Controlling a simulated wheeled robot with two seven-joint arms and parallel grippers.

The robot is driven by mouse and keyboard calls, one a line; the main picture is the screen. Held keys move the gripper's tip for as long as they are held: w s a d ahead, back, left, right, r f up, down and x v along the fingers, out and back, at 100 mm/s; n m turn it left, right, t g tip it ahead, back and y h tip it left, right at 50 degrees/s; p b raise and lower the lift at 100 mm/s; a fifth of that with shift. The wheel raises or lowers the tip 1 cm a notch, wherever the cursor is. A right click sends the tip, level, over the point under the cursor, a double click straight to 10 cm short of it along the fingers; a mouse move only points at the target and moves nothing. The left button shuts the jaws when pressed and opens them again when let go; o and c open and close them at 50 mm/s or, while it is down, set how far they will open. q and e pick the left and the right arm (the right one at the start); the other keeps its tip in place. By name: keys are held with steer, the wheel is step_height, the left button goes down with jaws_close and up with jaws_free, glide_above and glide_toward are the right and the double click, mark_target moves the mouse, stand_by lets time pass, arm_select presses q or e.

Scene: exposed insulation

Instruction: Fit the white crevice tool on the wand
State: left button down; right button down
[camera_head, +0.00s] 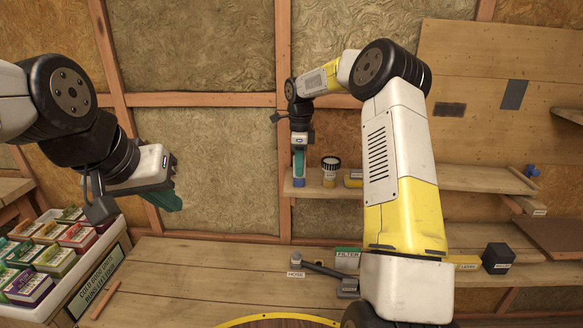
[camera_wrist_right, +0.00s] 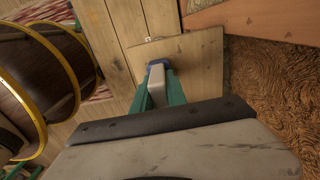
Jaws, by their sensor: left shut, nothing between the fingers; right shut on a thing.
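My right gripper (camera_head: 299,168) is at the back shelf, its green fingers shut on a pale, slim piece with a blue end, which looks like the white crevice tool (camera_head: 299,162). In the right wrist view the tool (camera_wrist_right: 157,88) sits between the green fingers (camera_wrist_right: 160,92), blue end away from the palm. Whether it touches the shelf I cannot tell. A dark grey tube with an elbow-like end, possibly the wand (camera_head: 328,270), lies on the workbench by a HOSE label, its right end partly behind my right arm. My left gripper (camera_head: 168,201) is shut and empty at the left, above the bench.
The shelf (camera_head: 472,180) also holds a dark-lidded jar (camera_head: 330,171). The workbench (camera_head: 220,277) is bare at its left middle; a FILTER box (camera_head: 347,258) and a black box (camera_head: 497,258) stand farther right. A crate (camera_head: 88,277) of small boxes is at left. A yellow-banded barrel (camera_wrist_right: 38,75) shows in the wrist view.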

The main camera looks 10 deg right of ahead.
steer(key=shift+r, duration=0.7)
stand_by(0.5)
steer(key=shift+r, duration=1.55)
steer(key=shift+f, duration=2.25)
steer(key=c, duration=1.3)
jaws_free()
steer(key=shift+o, duration=0.2)
steer(key=shift+r, duration=0.1)
steer(key=shift+r, duration=4.4)
